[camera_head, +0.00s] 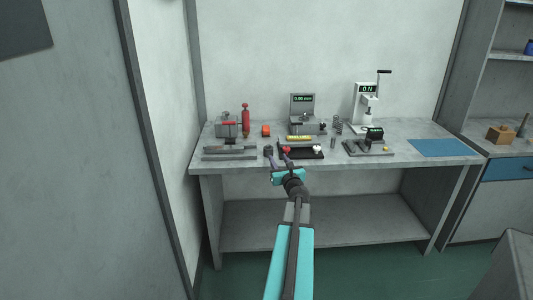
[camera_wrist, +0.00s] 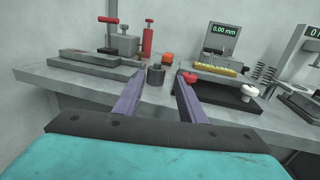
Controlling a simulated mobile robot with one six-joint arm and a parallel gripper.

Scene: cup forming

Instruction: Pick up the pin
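My gripper (camera_wrist: 160,77) is open, with its two purple-grey fingers spread at the front edge of the workbench; it also shows in the head view (camera_head: 276,150). A short dark grey cylinder (camera_wrist: 155,75) stands on the bench and appears between the fingertips, apart from them. A small red-headed piece (camera_wrist: 190,77) shows by the right fingertip. A black tray (camera_head: 313,155) right of the gripper bears a white-knobbed piece (camera_wrist: 249,92). A slim grey upright piece (camera_head: 333,142) stands behind the tray. I cannot tell which of these is the pin.
An orange cylinder (camera_head: 266,130) stands behind. A grey vise-like fixture (camera_head: 227,127) and a red-handled tool (camera_head: 245,121) are at left. A gauge reading 0.00 mm (camera_head: 302,105), a spring (camera_head: 339,125) and a lever press (camera_head: 366,105) stand at the back. A blue mat (camera_head: 440,148) lies bare at right.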

